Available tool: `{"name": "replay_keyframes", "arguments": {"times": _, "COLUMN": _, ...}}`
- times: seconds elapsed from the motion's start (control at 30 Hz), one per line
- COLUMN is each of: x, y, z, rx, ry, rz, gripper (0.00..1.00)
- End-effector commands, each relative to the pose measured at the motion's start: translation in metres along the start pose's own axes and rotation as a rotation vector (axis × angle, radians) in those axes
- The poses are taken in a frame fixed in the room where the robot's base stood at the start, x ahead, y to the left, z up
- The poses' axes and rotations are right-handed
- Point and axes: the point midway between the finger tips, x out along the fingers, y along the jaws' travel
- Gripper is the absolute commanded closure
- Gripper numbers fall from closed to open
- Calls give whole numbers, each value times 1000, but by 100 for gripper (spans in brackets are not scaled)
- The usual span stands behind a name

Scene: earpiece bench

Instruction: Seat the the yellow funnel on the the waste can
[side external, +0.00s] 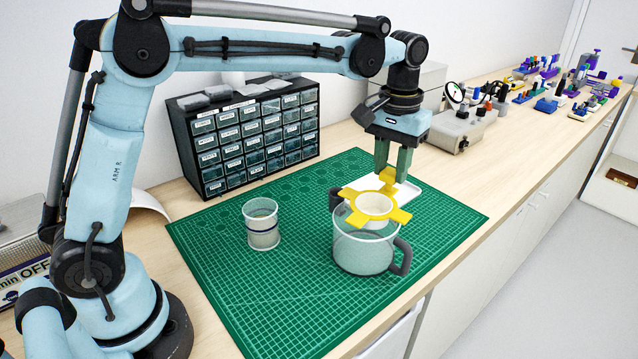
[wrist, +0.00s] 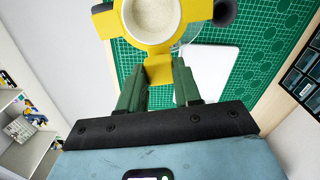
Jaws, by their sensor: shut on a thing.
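The yellow funnel (side external: 402,216) has a ring with flat arms around a pale cup. My gripper (side external: 392,170) is shut on one upright yellow tab of it, on the far side of the ring. The wrist view shows the tab between the green fingers (wrist: 158,75) and the funnel (wrist: 158,50) beyond them. The waste can (side external: 358,257), a clear grey vessel with a dark handle, stands on the mat below. The funnel is over its mouth, roughly level, with arms reaching past the rim. I cannot tell whether the arms touch the rim. The handle (wrist: 226,12) shows in the wrist view.
A clear jar (side external: 262,228) stands on the green mat (side external: 290,305) left of the can. A white tray (side external: 408,196) lies behind the can. A drawer cabinet (side external: 245,140) stands at the back. The front of the mat is clear.

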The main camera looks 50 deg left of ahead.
Motion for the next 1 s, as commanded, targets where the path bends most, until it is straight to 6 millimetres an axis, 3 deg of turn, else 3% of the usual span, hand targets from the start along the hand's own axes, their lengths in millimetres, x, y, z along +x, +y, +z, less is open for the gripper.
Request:
{"name": "replay_keyframes", "arguments": {"times": 0.4, "x": 26, "y": 0, "z": 0, "rx": 0, "ry": 0, "rz": 0, "gripper": 97}}
{"name": "replay_keyframes", "arguments": {"times": 0.9, "x": 31, "y": 0, "z": 0, "rx": 0, "ry": 0, "rz": 0, "gripper": 97}}
{"name": "replay_keyframes", "arguments": {"times": 0.93, "x": 31, "y": 0, "z": 0, "rx": 0, "ry": 0, "rz": 0, "gripper": 62}}
{"name": "replay_keyframes", "arguments": {"times": 1.0, "x": 31, "y": 0, "z": 0, "rx": 0, "ry": 0, "rz": 0, "gripper": 52}}
